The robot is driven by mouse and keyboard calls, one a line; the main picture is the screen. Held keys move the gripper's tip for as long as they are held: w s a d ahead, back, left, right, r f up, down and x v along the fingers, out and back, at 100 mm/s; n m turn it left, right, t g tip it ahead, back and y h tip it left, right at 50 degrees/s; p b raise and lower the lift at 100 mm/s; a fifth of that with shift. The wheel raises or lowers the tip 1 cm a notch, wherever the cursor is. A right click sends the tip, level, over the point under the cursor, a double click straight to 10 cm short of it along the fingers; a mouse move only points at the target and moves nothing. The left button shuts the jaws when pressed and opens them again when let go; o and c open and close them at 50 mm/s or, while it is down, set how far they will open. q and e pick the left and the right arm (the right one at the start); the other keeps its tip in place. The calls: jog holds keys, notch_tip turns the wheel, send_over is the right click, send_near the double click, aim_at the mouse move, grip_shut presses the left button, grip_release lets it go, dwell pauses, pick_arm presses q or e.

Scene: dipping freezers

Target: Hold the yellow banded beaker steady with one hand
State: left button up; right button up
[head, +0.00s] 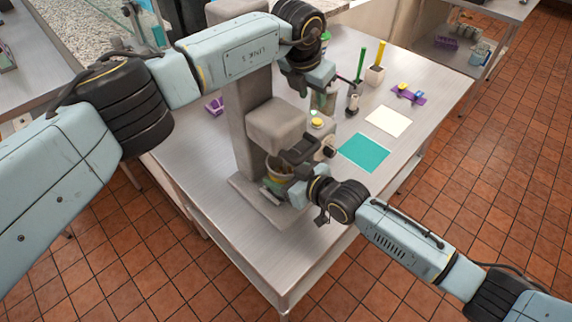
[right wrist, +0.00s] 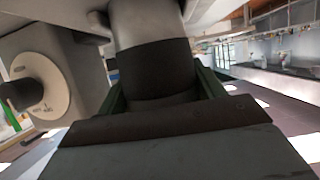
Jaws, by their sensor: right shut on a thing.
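The yellow banded beaker (head: 279,168) stands under the head of a grey stand mixer in the head view, partly hidden by the mixer and my right gripper. My right gripper (head: 275,184) reaches in from the lower right and is shut on it. In the right wrist view the jaws (right wrist: 160,100) flank a grey cylinder with a wide dark-looking band (right wrist: 156,68); its yellow colour does not show there. My left gripper (head: 325,92) points down over the table behind the mixer, near a greenish container. Whether its jaws are open is unclear.
The grey mixer (head: 275,125) stands on the steel table (head: 205,160). A teal mat (head: 363,152) and a white mat (head: 388,121) lie to its right. A holder with a yellow stick (head: 375,75) and a purple tray (head: 408,95) stand behind them. A dial (right wrist: 45,95) shows beside the beaker.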

jog(key=o, duration=1.4)
jog(key=shift+c, duration=0.2)
jog(key=v, duration=1.2)
